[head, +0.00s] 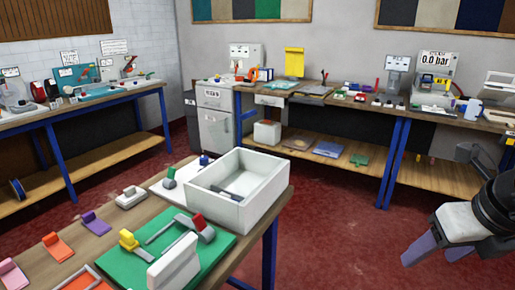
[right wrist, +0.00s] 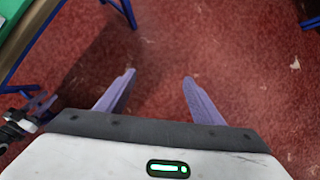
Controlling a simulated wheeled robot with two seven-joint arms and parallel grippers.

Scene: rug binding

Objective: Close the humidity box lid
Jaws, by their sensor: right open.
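A pale box with a raised, tilted lid (head: 498,82) stands at the far right end of the back bench, partly cut off by the picture edge. It looks like the humidity box, but I cannot be sure. My right gripper (head: 436,249) is open and empty over the red floor at the lower right, well below and in front of that box. Its two purple fingers also show apart in the right wrist view (right wrist: 158,77). What seems to be my left gripper (right wrist: 40,106) shows small at the left of the right wrist view; its jaw state is unclear.
A near table holds an open white bin (head: 262,190) with a dark tool inside, and a green mat (head: 215,251) with tools. The back bench (head: 425,112) carries instruments and a blue-white cup (head: 473,109). Red floor (head: 340,225) lies clear between them.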

